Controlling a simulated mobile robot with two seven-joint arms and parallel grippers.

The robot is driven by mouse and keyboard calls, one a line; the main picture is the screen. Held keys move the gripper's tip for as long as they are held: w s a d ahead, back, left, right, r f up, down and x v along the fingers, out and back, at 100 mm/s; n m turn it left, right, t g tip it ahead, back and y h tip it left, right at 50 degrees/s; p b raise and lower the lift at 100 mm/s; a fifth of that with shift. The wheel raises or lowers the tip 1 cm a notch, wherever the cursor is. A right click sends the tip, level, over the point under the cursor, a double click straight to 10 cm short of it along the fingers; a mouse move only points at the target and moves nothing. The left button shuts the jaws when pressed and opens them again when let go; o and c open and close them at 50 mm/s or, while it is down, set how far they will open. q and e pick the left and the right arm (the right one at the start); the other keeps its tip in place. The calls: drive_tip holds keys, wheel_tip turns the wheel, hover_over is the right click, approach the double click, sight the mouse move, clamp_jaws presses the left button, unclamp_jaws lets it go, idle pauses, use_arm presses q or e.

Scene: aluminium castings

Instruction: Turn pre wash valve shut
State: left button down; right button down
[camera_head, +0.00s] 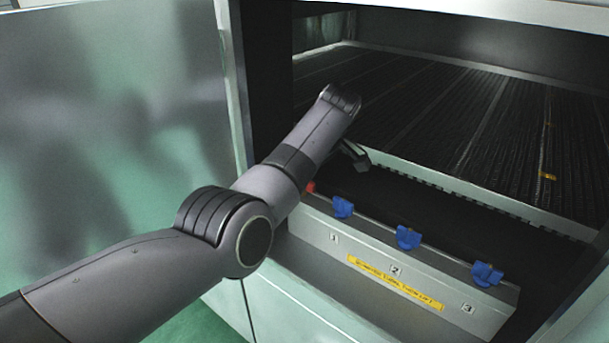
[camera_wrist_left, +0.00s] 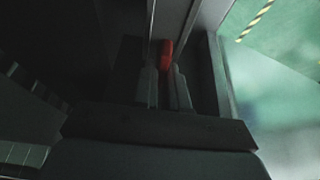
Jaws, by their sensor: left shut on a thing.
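A red handle (camera_head: 310,187) sits at the left end of the grey valve rail (camera_head: 385,262) in the head view, mostly hidden by my left forearm. In the left wrist view the red handle (camera_wrist_left: 166,50) stands between the fingertips of my left gripper (camera_wrist_left: 166,72), which is shut on it. Its exact angle is hard to tell in the dark. Three blue valve handles stand along the rail: by label 1 (camera_head: 342,207), label 2 (camera_head: 408,237) and label 3 (camera_head: 487,273). My right gripper is not in view.
The rail lies at the front of an open dark cabinet with a ribbed conveyor belt (camera_head: 440,105) behind it. A yellow label strip (camera_head: 395,283) is on the rail's front. A metal door panel (camera_head: 110,110) stands close on the left.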

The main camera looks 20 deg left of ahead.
use_arm(q)
drive_tip(key=shift+f+m, duration=0.1)
drive_tip(key=shift+m, duration=0.2)
drive_tip(key=m+t+h, duration=0.1)
drive_tip(key=m, duration=0.3)
drive_tip(key=shift+s, duration=0.1)
drive_tip(key=m+t+h, duration=0.1)
drive_tip(key=m, duration=0.3)
drive_tip(key=shift+a+f+m, duration=0.1)
drive_tip(key=shift+m, duration=0.3)
drive_tip(key=m+h, duration=0.2)
drive_tip(key=m, duration=0.2)
drive_tip(key=shift+t, duration=0.4)
drive_tip(key=shift+m+h, duration=0.9)
drive_tip(key=shift+m, duration=1.4)
drive_tip(key=shift+s, duration=0.1)
drive_tip(key=c, duration=1.2)
unclamp_jaws()
drive_tip(key=shift+o, duration=0.2)
